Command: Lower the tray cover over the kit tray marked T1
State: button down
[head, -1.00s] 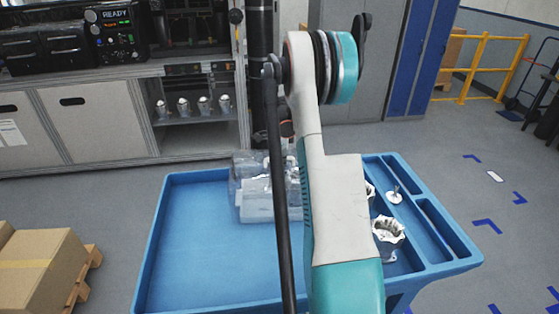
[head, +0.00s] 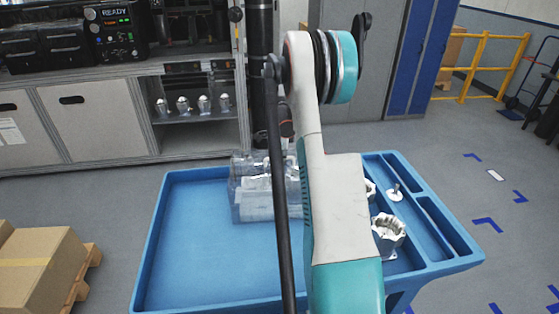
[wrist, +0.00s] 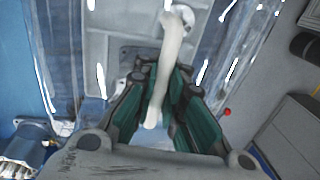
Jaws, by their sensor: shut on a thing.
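The clear tray cover (head: 236,190) is over the pale kit tray (head: 258,208) at the back of the blue cart in the head view. The cover's clear walls, with white glints, also show in the wrist view (wrist: 60,60). My gripper (wrist: 158,88) is shut on the cover's pale bar handle (wrist: 172,50). Part of the grey tray (wrist: 112,50) shows through the cover, with a shiny metal part inside. In the head view my arm hides the gripper and the cover's right side. I cannot read a T1 mark or tell whether the cover's rim touches down.
The blue cart (head: 205,275) has a clear left deck. Metal housings (head: 388,232) stand in its right part, beside long narrow compartments. A workbench (head: 95,120) stands behind. Cardboard boxes (head: 40,265) on a pallet are at the left.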

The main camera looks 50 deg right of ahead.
jog(key=c, duration=1.6)
grip_release()
jog(key=shift+r, duration=0.1)
jog(key=r, duration=0.4)
jog(key=s+a+r, duration=0.1)
jog(key=r, duration=0.6)
jog(key=shift+s+a+r, duration=0.2)
jog(key=shift+r, duration=0.2)
